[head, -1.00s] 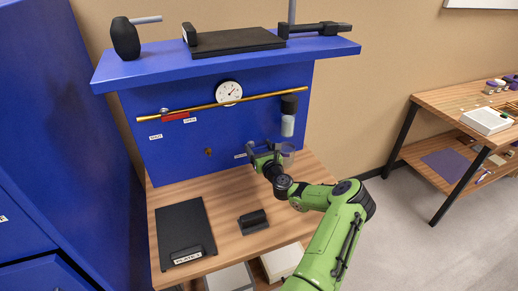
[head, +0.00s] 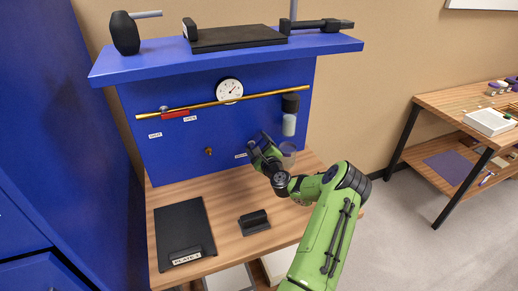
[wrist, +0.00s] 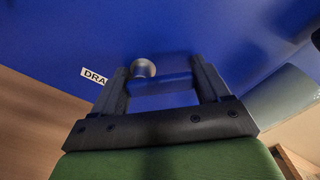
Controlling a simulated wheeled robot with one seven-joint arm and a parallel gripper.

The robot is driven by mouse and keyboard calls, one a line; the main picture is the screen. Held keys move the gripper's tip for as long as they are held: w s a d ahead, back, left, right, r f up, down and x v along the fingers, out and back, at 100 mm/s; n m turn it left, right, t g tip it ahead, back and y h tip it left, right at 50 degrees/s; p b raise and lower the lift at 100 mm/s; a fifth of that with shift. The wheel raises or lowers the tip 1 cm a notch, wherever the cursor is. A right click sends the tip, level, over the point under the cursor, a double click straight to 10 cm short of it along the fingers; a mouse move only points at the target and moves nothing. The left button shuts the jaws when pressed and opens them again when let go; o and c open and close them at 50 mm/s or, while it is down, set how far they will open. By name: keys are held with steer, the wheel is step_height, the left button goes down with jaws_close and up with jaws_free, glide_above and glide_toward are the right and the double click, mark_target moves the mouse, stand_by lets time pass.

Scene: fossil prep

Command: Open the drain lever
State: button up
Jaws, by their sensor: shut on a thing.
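My gripper (head: 256,145) is at the lower right of the blue panel, beside a small white label. In the wrist view, my gripper (wrist: 165,85) is shut on a dark bar, the drain lever (wrist: 165,84), which spans between the fingers. A round grey pivot or knob (wrist: 143,68) shows at the bar's left part, against the panel. A partly hidden label (wrist: 95,77) left of the fingers reads "DRA". In the head view the lever is mostly hidden by my gripper.
A clear cup (head: 288,150) is close to the right of my gripper, under a dark-capped vial (head: 290,115). A brass pipe (head: 250,97) with a red handle (head: 176,114) crosses the panel above. A black plate (head: 182,225) and black block (head: 253,221) lie on the wooden bench.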

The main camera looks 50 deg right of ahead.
steer(key=n+b, duration=0.1)
steer(key=n, duration=0.1)
steer(key=n+b, duration=0.2)
steer(key=shift+w+a+n, duration=0.2)
steer(key=shift+a+n, duration=0.1)
steer(key=shift+a, duration=0.05)
steer(key=shift+w+a+r+n+b, duration=0.1)
steer(key=shift+a+n+b, duration=0.05)
steer(key=shift+n+b, duration=0.9)
steer(key=shift+w+a+r+n+b, duration=0.1)
steer(key=shift+a+n+b, duration=0.05)
steer(key=shift+n+b, duration=0.85)
steer(key=shift+n, duration=0.25)
steer(key=o, duration=1)
steer(key=shift+s+a, duration=0.1)
steer(key=b+v, duration=0.4)
steer(key=v, duration=1.1)
steer(key=shift+s+a, duration=0.15)
steer(key=shift+s, duration=0.1)
